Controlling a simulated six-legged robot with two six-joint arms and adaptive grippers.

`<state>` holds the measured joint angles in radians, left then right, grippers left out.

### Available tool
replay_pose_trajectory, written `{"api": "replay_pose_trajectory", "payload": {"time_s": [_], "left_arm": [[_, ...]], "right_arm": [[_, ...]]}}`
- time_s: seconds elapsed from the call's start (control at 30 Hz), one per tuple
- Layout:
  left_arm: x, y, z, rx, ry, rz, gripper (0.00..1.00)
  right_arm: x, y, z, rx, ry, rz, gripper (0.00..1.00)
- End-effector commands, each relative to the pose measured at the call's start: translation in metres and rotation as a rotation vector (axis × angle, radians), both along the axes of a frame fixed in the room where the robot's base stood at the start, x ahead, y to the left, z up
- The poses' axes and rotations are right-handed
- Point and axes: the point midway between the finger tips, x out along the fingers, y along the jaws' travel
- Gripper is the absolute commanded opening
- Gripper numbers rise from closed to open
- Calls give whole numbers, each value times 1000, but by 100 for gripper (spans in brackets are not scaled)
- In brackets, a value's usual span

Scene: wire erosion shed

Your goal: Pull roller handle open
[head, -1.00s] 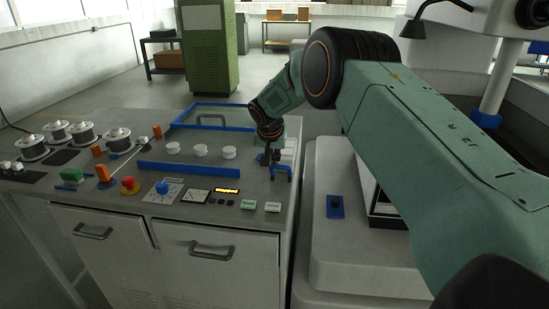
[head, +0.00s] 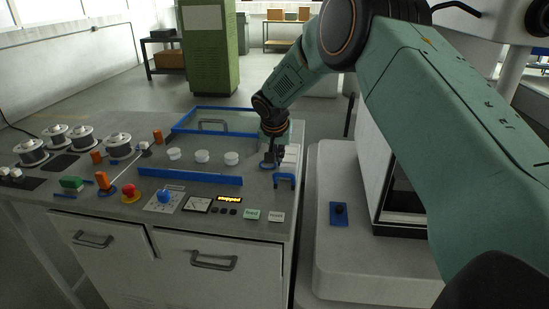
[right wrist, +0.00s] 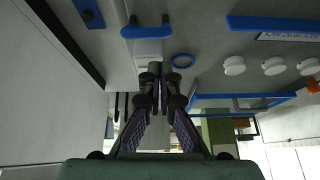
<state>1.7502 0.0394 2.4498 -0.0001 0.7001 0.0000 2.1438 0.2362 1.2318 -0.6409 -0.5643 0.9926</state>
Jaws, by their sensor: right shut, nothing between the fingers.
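The blue handle (head: 285,180), a U-shaped grip, is at the right edge of the machine's desk, in front of a pale block (head: 291,155). In the right wrist view the handle (right wrist: 147,32) is at the top centre, on a pale part that runs down toward my fingers. My right gripper (head: 272,162) is shut and empty, just behind and left of the handle. In the right wrist view its fingertips (right wrist: 160,72) are together, apart from the handle. Whether they touch the pale part is unclear. My left gripper is out of view.
A blue ring (right wrist: 183,61) lies beside my fingertips. White knobs (head: 202,157), a blue bar (head: 190,175) and a blue-framed cover (head: 213,121) are to the left. A red button (head: 128,190) and several spools stand farther left. A pale machine base (head: 325,235) stands at right.

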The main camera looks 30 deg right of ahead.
Motion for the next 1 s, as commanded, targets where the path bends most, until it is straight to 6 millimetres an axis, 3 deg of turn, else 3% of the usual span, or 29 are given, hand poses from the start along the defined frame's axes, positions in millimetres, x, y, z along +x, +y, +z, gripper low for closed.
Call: {"api": "replay_pose_trajectory", "payload": {"time_s": [0.4, 1.0], "left_arm": [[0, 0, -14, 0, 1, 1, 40], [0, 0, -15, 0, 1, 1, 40]], "right_arm": [[-38, 32, 20, 0, -1, 1, 0], [-43, 37, 24, 0, -2, 0, 0]]}}
